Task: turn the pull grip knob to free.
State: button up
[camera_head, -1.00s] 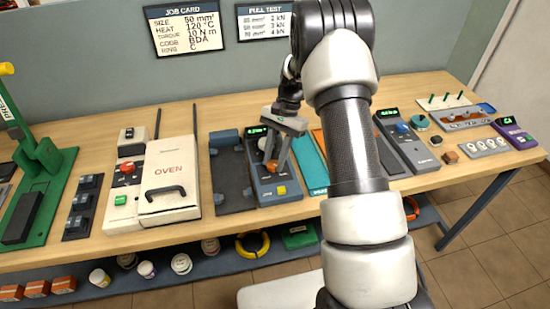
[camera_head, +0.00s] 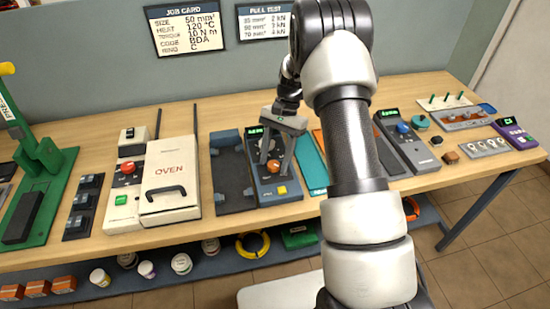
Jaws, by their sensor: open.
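A dark blue-grey device (camera_head: 277,189) with a green display stands on the bench. It carries an orange round knob (camera_head: 273,166), apparently the pull grip knob, and a yellow button (camera_head: 282,190) below it. My gripper (camera_head: 274,158) is open and hangs over this device, with its fingers pointing down around the area of the orange knobs. A second orange part shows between the fingers, partly hidden. I cannot tell whether the fingers touch either one. The knob's marks are too small to read.
A dark rail fixture (camera_head: 234,180) lies left of the device, and a teal strip (camera_head: 309,160) lies right of it. A white oven (camera_head: 171,180) stands farther left. Another console with a blue knob (camera_head: 403,128) stands right of my arm.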

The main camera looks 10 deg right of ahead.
jog(key=v, duration=1.7)
jog(key=shift+d+r+p, duration=0.15)
jog(key=shift+d+p, duration=0.05)
jog(key=shift+p, duration=0.1)
